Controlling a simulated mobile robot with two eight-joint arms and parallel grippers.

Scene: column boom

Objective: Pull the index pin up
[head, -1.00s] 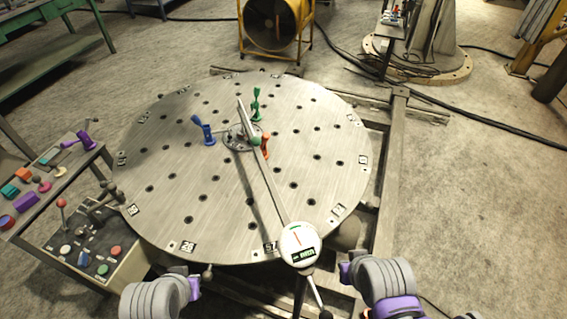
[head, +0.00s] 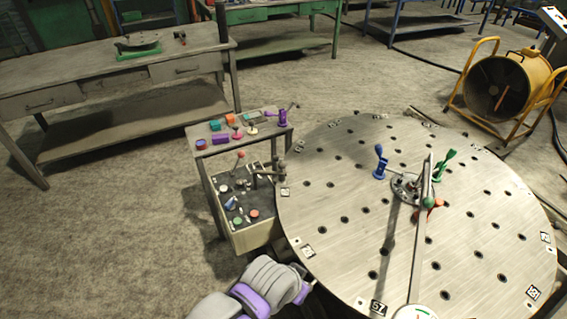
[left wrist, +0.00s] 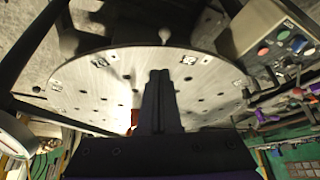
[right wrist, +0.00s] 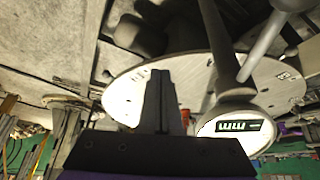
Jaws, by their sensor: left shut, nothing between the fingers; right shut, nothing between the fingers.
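A small pale rounded knob (left wrist: 165,35) shows at the rim of the round plate in the left wrist view; it may be the index pin, but I cannot be sure. The round steel plate (head: 330,240) with many holes and numbered tags fills the right of the head view. My left gripper (left wrist: 161,75) is shut and empty, apart from the knob. My left arm shows at the bottom of the head view, its fingertips not clear.
A control box (head: 252,232) with a lever and buttons and a small shelf (head: 200,150) stand left of the plate.

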